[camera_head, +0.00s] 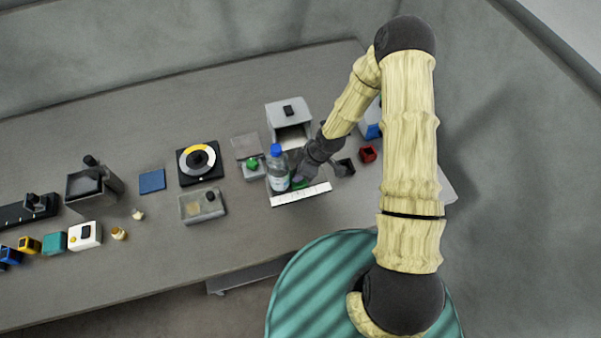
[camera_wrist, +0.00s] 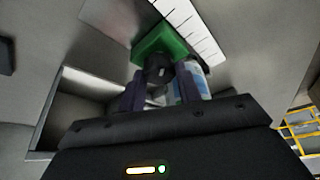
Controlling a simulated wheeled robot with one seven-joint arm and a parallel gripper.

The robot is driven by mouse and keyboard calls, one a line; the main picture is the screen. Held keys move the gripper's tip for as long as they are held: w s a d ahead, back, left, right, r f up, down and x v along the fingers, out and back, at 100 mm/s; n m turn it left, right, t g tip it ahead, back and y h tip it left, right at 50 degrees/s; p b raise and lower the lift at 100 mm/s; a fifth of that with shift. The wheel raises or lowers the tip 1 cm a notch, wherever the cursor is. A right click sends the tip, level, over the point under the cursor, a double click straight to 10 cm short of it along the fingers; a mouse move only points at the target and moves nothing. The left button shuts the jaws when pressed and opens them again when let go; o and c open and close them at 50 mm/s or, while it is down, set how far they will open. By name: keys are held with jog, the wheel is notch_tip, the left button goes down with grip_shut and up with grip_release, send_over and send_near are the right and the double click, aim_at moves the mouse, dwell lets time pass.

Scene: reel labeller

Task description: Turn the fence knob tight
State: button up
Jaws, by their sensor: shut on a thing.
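The fence is a green block (camera_wrist: 163,43) beside a white marked scale (camera_wrist: 188,20) in the wrist view. A dark knob (camera_wrist: 158,68) stands on the fence, between my gripper's fingers (camera_wrist: 160,92). My gripper is shut on this knob. In the head view my gripper (camera_head: 302,176) reaches down to the fence, just behind the white scale (camera_head: 300,194). Only a little of the green fence (camera_head: 301,184) shows there, and the knob is hidden by my gripper.
A clear bottle with a blue cap (camera_head: 277,150) stands close left of my gripper. A grey open-fronted box (camera_head: 289,112) stands behind it. A small red box (camera_head: 368,154) is at the right. Several dials, trays and small blocks fill the left of the table.

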jog(key=shift+m+b, duration=0.35)
jog(key=shift+m, duration=0.15)
jog(key=shift+w, duration=0.1)
jog(key=o, duration=1)
jog(key=shift+r, duration=0.1)
jog(key=v, duration=1.7)
jog(key=shift+s+b, duration=0.4)
jog(key=shift+b, duration=0.05)
jog(key=shift+c, duration=0.2)
